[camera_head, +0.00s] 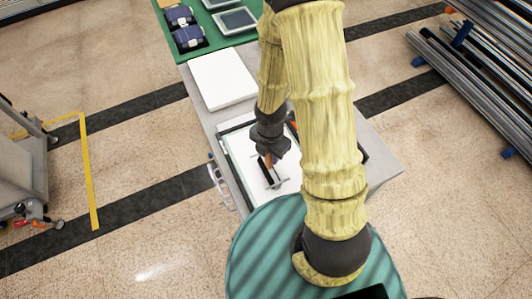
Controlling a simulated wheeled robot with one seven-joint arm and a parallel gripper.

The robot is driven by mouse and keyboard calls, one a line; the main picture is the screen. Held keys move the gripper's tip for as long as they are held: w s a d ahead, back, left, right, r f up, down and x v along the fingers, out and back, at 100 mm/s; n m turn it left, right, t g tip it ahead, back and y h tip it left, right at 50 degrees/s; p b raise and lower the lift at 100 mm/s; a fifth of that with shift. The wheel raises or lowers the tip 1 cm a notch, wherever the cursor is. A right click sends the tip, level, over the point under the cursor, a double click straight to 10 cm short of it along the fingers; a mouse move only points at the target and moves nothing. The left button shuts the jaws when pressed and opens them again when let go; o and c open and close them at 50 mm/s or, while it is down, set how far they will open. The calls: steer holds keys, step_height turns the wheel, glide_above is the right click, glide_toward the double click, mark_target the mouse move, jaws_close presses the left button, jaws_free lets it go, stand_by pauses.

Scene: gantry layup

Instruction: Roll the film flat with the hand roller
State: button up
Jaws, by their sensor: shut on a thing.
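My gripper (268,155) is over the near part of the work table (385,160), pointing down. It is shut on the hand roller (267,172), which shows an orange-brown handle and a dark roller part. The roller is over a white sheet (245,160) in a dark-edged frame, which may be the film. I cannot tell whether the roller touches the sheet. My arm hides the right part of the sheet and frame.
A white block (222,78) lies behind the frame. A green mat (180,45) with dark blue items (188,37) and grey trays (234,20) is farther back. Metal bars (465,85) are stacked at right. A grey cart (20,165) stands at left, with open floor between.

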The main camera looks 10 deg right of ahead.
steer(key=shift+s+a+f+b, duration=0.1)
steer(key=shift+s+a+b, duration=0.15)
steer(key=shift+a, duration=0.75)
steer(key=shift+s+a+b, duration=0.15)
steer(key=shift+a+b, duration=0.15)
steer(key=shift+a, duration=0.7)
step_height(320, 180, up, 5)
steer(key=p, duration=0.5)
